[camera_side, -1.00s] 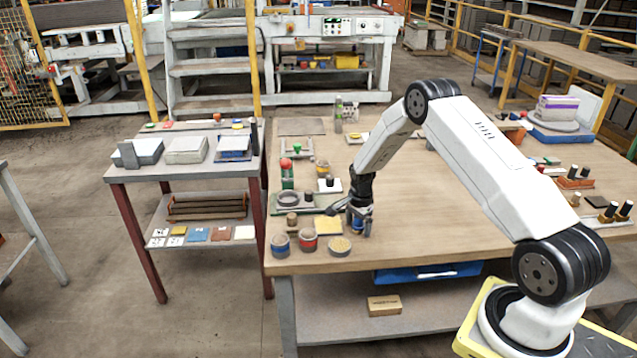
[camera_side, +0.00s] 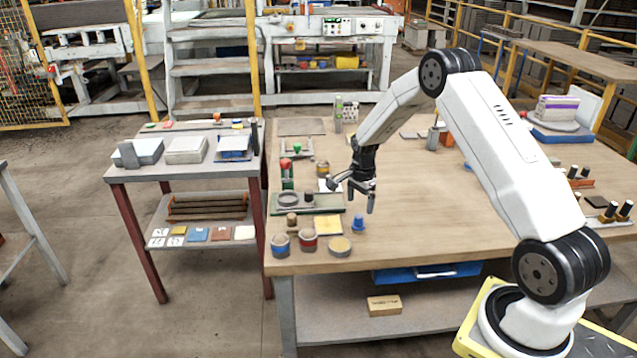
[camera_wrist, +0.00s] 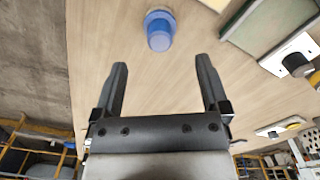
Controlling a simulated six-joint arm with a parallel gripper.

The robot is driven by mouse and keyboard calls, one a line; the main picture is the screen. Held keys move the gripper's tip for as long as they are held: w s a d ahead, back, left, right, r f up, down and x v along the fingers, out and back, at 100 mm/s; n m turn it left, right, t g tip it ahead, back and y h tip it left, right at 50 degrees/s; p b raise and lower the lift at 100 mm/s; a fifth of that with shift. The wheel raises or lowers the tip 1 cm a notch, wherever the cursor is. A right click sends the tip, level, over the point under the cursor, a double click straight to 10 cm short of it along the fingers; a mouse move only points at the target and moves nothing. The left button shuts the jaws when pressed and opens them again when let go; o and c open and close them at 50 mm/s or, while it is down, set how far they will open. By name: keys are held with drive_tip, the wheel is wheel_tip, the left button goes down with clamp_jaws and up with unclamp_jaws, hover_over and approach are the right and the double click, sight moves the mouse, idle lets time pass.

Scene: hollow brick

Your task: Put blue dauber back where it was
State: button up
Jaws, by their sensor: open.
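The blue dauber (camera_side: 358,223) stands on the wooden table, just right of the yellow square pad (camera_side: 327,225). It also shows near the top of the wrist view (camera_wrist: 159,30), beyond my fingertips. My gripper (camera_side: 361,203) is open and empty, raised above the table over the dauber's area. In the wrist view, my two dark fingers (camera_wrist: 160,62) are spread with only bare tabletop between them. Nothing visible touches the dauber.
Blue (camera_side: 281,245), red (camera_side: 308,240) and yellow (camera_side: 339,247) round pots stand along the table's near-left edge. A small tan-topped piece (camera_side: 292,220) stands behind them. A green tray (camera_side: 330,208) lies behind the yellow pad. The table's middle right is clear.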

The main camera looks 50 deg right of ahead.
sight(357, 217)
drive_tip(key=shift+r, duration=2)
drive_tip(key=shift+a+r+n, duration=0.2)
drive_tip(key=shift+a+n, duration=0.1)
drive_tip(key=shift+a, duration=0.15)
drive_tip(key=s+a+r+n+t, duration=0.1)
drive_tip(key=s+a+r+n, duration=0.2)
drive_tip(key=a+n, duration=0.3)
drive_tip(key=s+a+r+n, duration=0.3)
drive_tip(key=a+n, duration=0.1)
drive_tip(key=a, duration=0.4)
drive_tip(key=s+a+r+n+t, duration=0.1)
drive_tip(key=s+a+n, duration=0.8)
drive_tip(key=s, duration=0.2)
drive_tip(key=shift+s+a+r+n+t, duration=0.2)
drive_tip(key=shift+s+r+n+t, duration=0.1)
drive_tip(key=shift+r, duration=0.1)
